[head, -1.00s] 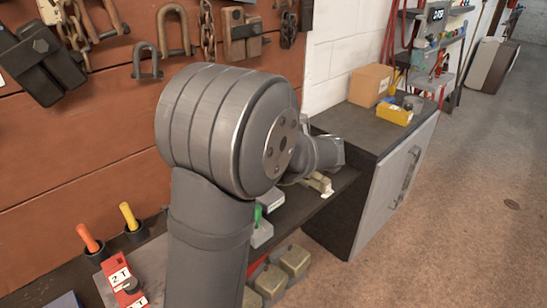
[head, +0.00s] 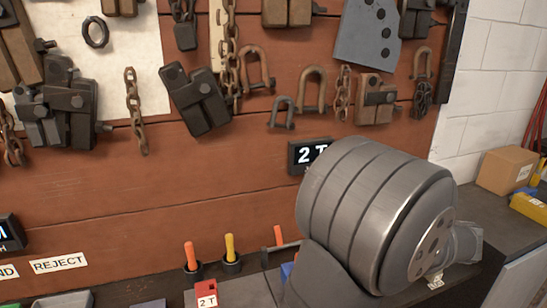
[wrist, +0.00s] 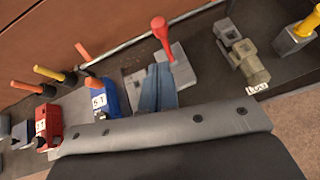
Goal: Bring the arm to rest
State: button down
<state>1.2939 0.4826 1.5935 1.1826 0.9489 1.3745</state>
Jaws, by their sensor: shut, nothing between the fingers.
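My gripper (wrist: 161,72) shows in the wrist view as two blue-grey fingers pressed together, with nothing held between them. Its tips lie in front of a grey block (wrist: 181,72) below a red handle (wrist: 161,36); I cannot tell whether they touch it. In the head view my large grey arm joint fills the lower right, and my gripper is hidden from sight.
On the bench, a blue block (wrist: 101,97) and a red block (wrist: 46,124) stand left of my fingers, among upright orange and yellow handles. An olive metal fitting (wrist: 247,63) lies to the right. Chains and shackles (head: 312,88) hang on the brown wall panel (head: 180,190).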

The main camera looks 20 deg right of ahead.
jog(key=x, duration=1)
jog(key=shift+s+f, duration=0.15)
jog(key=shift+f, duration=0.2)
jog(key=shift+d, duration=0.1)
